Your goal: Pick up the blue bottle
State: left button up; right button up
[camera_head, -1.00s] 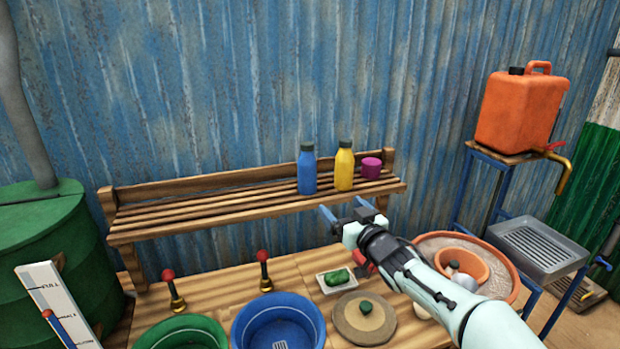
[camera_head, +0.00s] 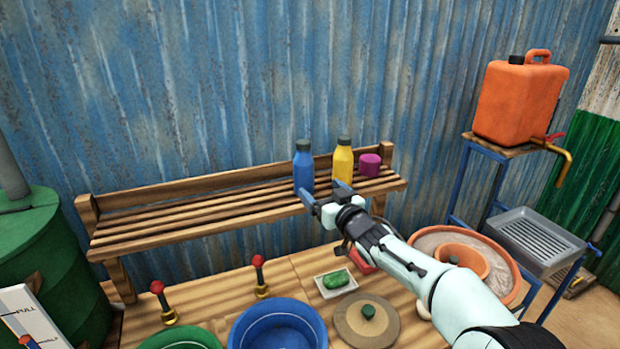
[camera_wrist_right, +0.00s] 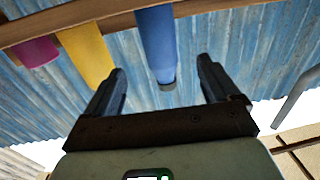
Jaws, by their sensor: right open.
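The blue bottle (camera_head: 303,167) stands upright on the slatted wooden shelf, with a dark cap. My right gripper (camera_head: 322,189) is open and empty, just in front of the bottle's lower part and slightly to its right in the head view. In the right wrist view the blue bottle (camera_wrist_right: 156,42) appears upside down, ahead of the open jaws (camera_wrist_right: 162,85) and roughly in line with the gap between them. I cannot tell whether anything touches. My left gripper is not in view.
A yellow bottle (camera_head: 342,162) and a magenta cup (camera_head: 370,165) stand right of the blue bottle on the shelf (camera_head: 200,220). Below are a blue basin (camera_head: 240,335), a soap dish (camera_head: 320,285) and a round lid (camera_head: 348,325). The shelf's left part is clear.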

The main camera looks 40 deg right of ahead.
aim_at(308, 177)
jog(key=p+x, duration=0.2)
jog(key=x, duration=0.7)
jog(key=shift+w+d+r+p, duration=0.1)
jog(key=shift+w+p, duration=0.2)
jog(key=shift+w+d, duration=0.15)
jog(key=shift+w, duration=0.5)
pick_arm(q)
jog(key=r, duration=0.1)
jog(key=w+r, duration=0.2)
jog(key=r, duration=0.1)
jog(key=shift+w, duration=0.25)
